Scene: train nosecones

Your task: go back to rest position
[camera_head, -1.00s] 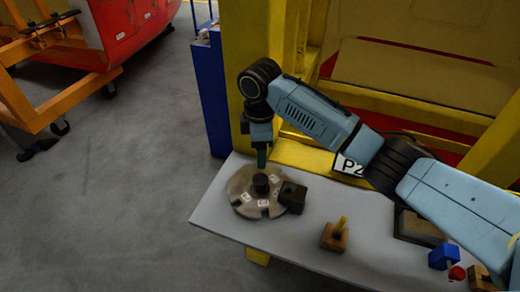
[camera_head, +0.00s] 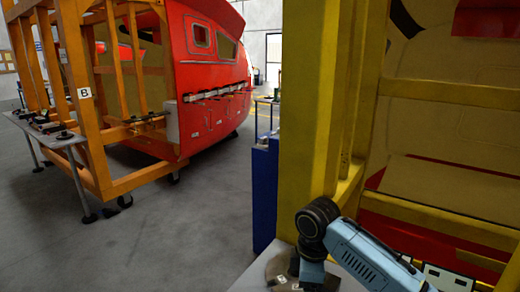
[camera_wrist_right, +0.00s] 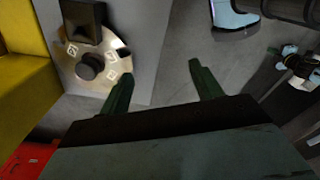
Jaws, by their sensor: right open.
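My right gripper (camera_wrist_right: 162,76) is open and empty in the right wrist view, its two green fingers spread apart. It hangs beside a round metal disc (camera_wrist_right: 68,65) with white labels and a black knob, which lies on a pale table (camera_wrist_right: 148,25). In the head view my right arm comes in from the right, and its hand is cut off by the bottom edge. Part of the disc (camera_head: 275,269) shows beside the arm there. My left gripper is in neither view.
A yellow frame (camera_head: 322,110) stands behind the table, with a blue post (camera_head: 264,195) beside it. A dark block (camera_wrist_right: 82,18) sits by the disc. An orange frame (camera_head: 88,125) and red nosecone (camera_head: 207,85) stand at left. Grey floor between is open.

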